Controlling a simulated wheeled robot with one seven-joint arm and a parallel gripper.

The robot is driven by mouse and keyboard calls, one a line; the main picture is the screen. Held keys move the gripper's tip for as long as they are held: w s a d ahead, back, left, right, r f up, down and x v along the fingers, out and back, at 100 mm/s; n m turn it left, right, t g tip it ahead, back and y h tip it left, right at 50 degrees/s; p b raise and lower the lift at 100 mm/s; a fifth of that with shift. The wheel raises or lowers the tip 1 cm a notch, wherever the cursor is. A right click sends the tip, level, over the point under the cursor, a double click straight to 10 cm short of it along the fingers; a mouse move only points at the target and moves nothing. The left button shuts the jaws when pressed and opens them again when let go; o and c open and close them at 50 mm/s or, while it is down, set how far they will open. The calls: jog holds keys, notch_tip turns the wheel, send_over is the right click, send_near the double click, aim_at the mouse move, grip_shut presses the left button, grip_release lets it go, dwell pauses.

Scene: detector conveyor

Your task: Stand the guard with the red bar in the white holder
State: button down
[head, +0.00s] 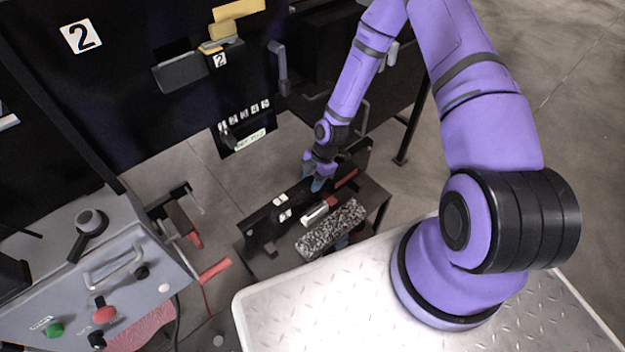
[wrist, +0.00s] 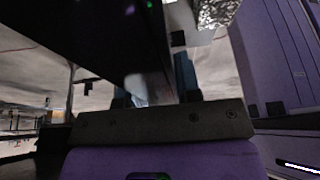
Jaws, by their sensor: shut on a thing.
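My gripper (head: 318,181) points down over a small dark stand and is shut on a dark flat piece, which looks like the guard (head: 353,161). A red bar (head: 345,180) shows beside the fingers, low along this piece. In the wrist view a large black surface (wrist: 85,35) fills the upper left, by the bluish fingers (wrist: 155,88); the grip itself is dark and partly hidden. The white holder (head: 316,213), with a red end, lies on the stand just below the gripper. I cannot tell whether the guard touches the stand.
A speckled grey block (head: 331,228) lies in front of the white holder. The dark stand (head: 372,197) is close to my pale deck. A grey control panel (head: 110,265) with buttons is at left. A black machine (head: 130,90) marked 2 rises behind.

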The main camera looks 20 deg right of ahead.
jog(key=shift+f, duration=0.25)
jog(key=c, duration=0.7)
grip_release()
jog(key=shift+c, duration=0.2)
jog(key=v, duration=1)
jog(key=shift+d+r, duration=0.1)
jog(key=shift+r, duration=0.3)
